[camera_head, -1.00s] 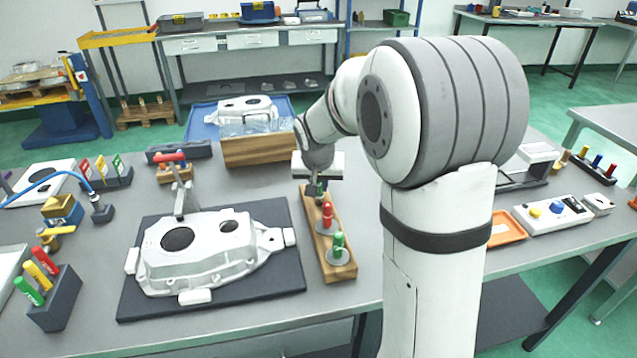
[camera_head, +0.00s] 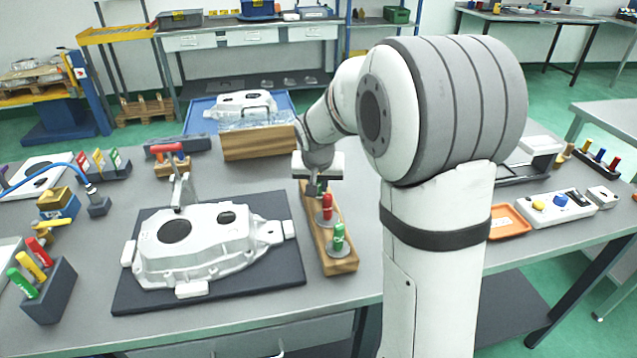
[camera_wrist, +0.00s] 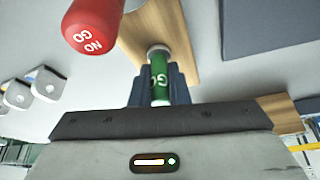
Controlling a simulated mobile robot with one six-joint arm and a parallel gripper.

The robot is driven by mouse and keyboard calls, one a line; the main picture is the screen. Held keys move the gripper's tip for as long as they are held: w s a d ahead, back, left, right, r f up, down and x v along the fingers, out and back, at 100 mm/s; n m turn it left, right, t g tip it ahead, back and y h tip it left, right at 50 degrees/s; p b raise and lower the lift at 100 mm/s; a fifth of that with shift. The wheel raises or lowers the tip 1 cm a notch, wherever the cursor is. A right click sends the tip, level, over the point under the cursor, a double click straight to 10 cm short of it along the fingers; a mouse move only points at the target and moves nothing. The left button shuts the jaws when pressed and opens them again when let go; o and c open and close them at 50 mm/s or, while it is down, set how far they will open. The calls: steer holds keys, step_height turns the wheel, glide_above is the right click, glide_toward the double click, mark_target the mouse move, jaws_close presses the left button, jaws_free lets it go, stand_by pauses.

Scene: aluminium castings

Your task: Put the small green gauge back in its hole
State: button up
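The small green gauge (camera_wrist: 160,75) shows between my fingers in the wrist view, its pale metal end over the wooden block. My gripper (camera_wrist: 159,88) looks shut on it, a finger against each side. In the head view, my gripper (camera_head: 318,185) is over the far end of the wooden block (camera_head: 341,267), with a little of the green showing below it. I cannot tell whether the metal end is inside a hole. A red NO GO gauge (camera_head: 327,206) and a larger green gauge (camera_head: 338,236) stand in the block, nearer the front.
A pale casting (camera_head: 205,255) lies on a dark mat (camera_head: 285,272) left of the block. A wooden box (camera_head: 258,146) stands behind. The red gauge (camera_wrist: 92,25) is close to my fingers. An orange tray (camera_head: 510,222) lies at right, beyond my arm.

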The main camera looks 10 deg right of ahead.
steer(key=o, duration=0.5)
steer(key=shift+o, duration=0.2)
steer(key=v, duration=0.8)
steer(key=shift+n+g+y, duration=0.3)
steer(key=shift+n+g, duration=0.2)
steer(key=shift+n, duration=0.4)
steer(key=s+r+p, duration=0.1)
steer(key=s, duration=0.4)
steer(key=s+r+p, duration=0.1)
steer(key=s, duration=0.4)
steer(key=s+r+p, duration=0.1)
steer(key=s+p, duration=0.1)
steer(key=s, duration=0.3)
steer(key=shift+d+r, duration=0.25)
steer(key=shift+d, duration=0.1)
steer(key=s+f+n+p, duration=0.1)
steer(key=s, duration=0.9)
steer(key=shift+s+a+g+y+p, duration=0.15)
steer(key=shift+a+g+y+p, duration=0.15)
steer(key=shift+g+p, duration=0.1)
